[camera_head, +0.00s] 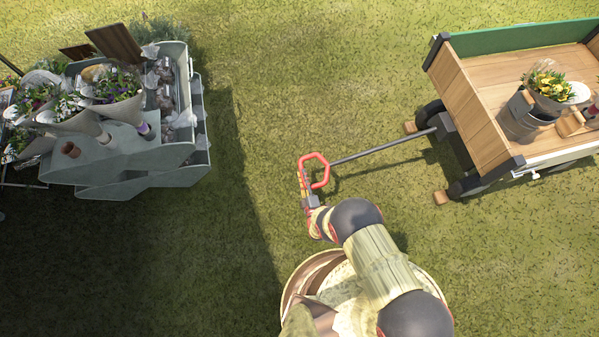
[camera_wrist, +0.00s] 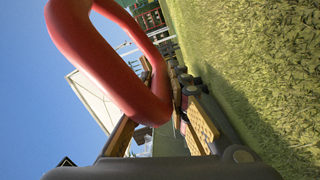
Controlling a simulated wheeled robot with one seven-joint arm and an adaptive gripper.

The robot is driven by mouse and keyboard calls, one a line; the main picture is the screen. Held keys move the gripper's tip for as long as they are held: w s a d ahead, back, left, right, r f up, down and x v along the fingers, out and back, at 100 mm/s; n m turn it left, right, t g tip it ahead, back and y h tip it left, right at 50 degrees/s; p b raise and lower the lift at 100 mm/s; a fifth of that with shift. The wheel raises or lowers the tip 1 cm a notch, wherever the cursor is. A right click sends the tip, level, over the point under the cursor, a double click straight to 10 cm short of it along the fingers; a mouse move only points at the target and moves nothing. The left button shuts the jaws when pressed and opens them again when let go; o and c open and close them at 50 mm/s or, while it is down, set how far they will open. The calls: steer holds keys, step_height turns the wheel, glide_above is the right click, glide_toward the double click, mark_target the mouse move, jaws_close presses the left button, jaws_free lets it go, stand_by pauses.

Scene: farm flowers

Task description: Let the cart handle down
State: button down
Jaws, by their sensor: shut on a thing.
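The cart (camera_head: 482,120) stands at the right in the head view, with wooden sides and dark wheels. Its thin grey drawbar (camera_head: 385,147) reaches left and ends in a red loop handle (camera_head: 323,168). My gripper (camera_head: 304,178) is shut on the left side of this loop. The drawbar's shadow lies apart from it on the grass, so the handle is held off the ground. In the wrist view the red handle (camera_wrist: 92,52) fills the upper left, close to the camera, and a dark grey part of my gripper (camera_wrist: 165,170) shows along the bottom edge.
A flower bucket (camera_head: 525,118) stands in the cart. Wooden blocks (camera_head: 440,197) sit by its wheels. A grey tiered stand (camera_head: 125,165) with bouquets and jars is at the left. The grass (camera_head: 300,80) between stand and cart is clear.

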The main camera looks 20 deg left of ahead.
steer(key=shift+w+a+f, duration=0.15)
steer(key=shift+w+f, duration=0.1)
steer(key=shift+f, duration=0.25)
steer(key=c, duration=1.8)
jaws_free()
steer(key=shift+o, duration=0.6)
steer(key=shift+s+f, duration=0.1)
steer(key=shift+f, duration=0.1)
steer(key=shift+d, duration=0.2)
steer(key=shift+r, duration=0.1)
